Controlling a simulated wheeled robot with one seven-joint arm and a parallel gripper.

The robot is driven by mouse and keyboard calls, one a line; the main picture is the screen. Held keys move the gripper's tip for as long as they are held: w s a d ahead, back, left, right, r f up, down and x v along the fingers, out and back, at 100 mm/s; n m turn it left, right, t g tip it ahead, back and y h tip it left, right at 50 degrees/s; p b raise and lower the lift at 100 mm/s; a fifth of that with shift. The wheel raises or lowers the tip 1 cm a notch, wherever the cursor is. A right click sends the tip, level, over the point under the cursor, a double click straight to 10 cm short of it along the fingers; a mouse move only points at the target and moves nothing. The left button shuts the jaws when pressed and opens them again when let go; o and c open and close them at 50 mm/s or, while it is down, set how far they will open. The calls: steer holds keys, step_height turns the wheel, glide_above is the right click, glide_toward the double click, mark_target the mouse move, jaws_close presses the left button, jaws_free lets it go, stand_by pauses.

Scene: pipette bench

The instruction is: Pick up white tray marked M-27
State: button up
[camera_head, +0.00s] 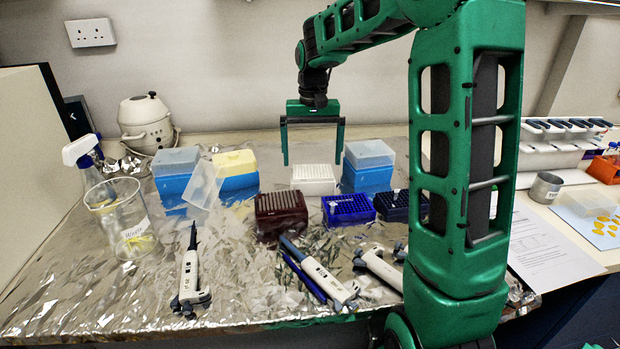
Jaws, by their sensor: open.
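A white tray (313,180) with a grid of small holes sits on the foil-covered bench, toward the back, between blue boxes. Its M-27 marking is too small to read here. My gripper (312,160) hangs above it, pointing down, with its two green fingers spread wide. The left finger is just left of the tray and the right finger is just right of it. Nothing is between the fingers; the tips look level with or slightly above the tray's top, and I cannot tell the exact height.
Blue boxes stand close by at right (368,168) and left (176,175), with a yellow-lidded box (235,175) beside the latter. A dark red rack (281,213) and a blue rack (348,209) stand in front. Pipettes (318,268) lie nearer. A waste beaker (122,220) is left.

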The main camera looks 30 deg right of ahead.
mark_target(312, 174)
steer(key=shift+f, duration=1.25)
steer(key=c, duration=1)
steer(key=shift+r, duration=0.15)
